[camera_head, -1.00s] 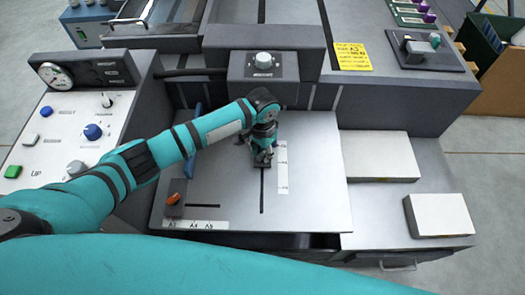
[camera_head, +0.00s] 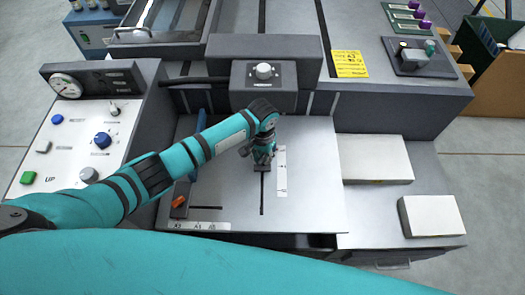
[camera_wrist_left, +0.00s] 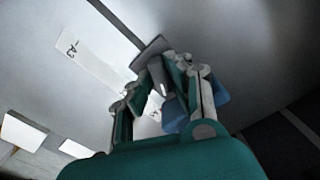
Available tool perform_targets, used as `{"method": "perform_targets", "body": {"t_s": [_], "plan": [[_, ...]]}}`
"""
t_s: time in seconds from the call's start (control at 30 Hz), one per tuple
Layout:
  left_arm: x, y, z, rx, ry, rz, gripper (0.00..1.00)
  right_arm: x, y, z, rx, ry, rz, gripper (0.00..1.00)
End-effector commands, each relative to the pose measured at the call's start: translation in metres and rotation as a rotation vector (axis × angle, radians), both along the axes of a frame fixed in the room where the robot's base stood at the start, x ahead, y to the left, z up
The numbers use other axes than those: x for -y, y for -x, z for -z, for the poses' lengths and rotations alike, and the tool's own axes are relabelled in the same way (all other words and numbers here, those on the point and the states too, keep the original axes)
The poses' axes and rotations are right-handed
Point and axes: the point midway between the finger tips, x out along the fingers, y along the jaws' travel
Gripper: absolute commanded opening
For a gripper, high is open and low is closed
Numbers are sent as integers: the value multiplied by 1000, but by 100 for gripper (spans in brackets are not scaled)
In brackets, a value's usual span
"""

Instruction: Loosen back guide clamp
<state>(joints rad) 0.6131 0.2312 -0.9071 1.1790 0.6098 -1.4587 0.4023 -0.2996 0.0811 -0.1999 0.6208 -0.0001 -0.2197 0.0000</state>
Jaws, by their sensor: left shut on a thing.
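The back guide clamp (camera_head: 262,168) is a small dark grey piece on the slotted grey feed board (camera_head: 315,205), at the upper end of the long slot. My left gripper (camera_head: 263,157) comes down over it and is shut on its upper part, which the fingers mostly hide. In the left wrist view the left gripper (camera_wrist_left: 160,84) has its fingers closed around a small grey part, with the flat grey plate of the clamp (camera_wrist_left: 152,51) just beyond the tips. Whether the clamp is tight or loose cannot be told. My right gripper is not in view.
A white scale strip (camera_head: 281,172) lies right of the slot. A control panel (camera_head: 72,140) is at left. Two white stacks (camera_head: 376,158) (camera_head: 431,215) sit at right. A grey housing with a knob (camera_head: 263,72) stands behind.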

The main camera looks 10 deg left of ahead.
Motion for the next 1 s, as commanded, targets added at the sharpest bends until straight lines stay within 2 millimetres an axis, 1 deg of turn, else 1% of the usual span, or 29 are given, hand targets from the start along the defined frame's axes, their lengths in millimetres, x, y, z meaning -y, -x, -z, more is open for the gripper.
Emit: {"method": "perform_targets", "body": {"t_s": [0.03,0.4,0.7,1.0], "plan": [[1,1,-7,-3,1,-45,0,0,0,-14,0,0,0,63],[2,0,-5,-3,2,-397,0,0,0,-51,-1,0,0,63],[1,0,-4,-1,1,-682,0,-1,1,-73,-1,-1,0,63],[1,0,-3,0,1,-956,0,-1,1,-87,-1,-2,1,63]]}}
